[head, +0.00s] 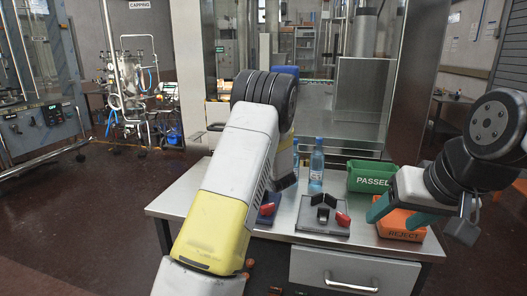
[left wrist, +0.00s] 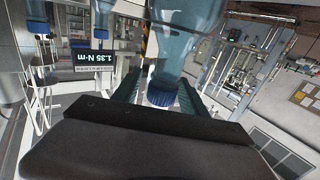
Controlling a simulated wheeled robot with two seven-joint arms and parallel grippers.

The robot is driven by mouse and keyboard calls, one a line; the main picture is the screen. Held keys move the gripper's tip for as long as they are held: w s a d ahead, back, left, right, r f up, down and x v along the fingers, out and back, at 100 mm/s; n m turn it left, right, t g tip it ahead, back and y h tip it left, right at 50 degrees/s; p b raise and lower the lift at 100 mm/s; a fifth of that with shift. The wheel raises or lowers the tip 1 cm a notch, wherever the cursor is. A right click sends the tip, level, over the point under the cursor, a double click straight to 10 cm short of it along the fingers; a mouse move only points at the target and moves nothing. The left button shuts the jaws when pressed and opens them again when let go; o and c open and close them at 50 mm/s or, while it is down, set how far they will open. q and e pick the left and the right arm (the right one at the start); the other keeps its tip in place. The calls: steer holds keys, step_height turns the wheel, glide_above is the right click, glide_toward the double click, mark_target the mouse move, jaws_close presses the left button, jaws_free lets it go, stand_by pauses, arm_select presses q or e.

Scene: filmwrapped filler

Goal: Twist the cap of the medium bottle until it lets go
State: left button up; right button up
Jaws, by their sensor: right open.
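In the left wrist view, a blue-tinted bottle (left wrist: 185,30) with a ribbed blue cap (left wrist: 160,96) appears upside down. My left gripper's teal fingers (left wrist: 160,84) stand on either side of the cap, with gaps visible on both sides. The left gripper is hidden behind my own arm in the head view. There, a blue bottle (head: 316,164) stands upright on the table, and part of another (head: 295,157) shows beside my arm. I cannot tell which bottle is the medium one. My right gripper (head: 389,222) is open and empty at the right, above the orange bin.
A green PASSED bin (head: 370,179) and an orange REJECT bin (head: 402,234) are at the right of the steel table (head: 190,203). A dark clamp fixture (head: 323,216) with a red part sits near the front edge.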

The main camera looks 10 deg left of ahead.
arm_select(q)
steer(key=v, duration=0.7)
steer(key=shift+s+d, duration=0.25)
steer(key=shift+s, duration=0.05)
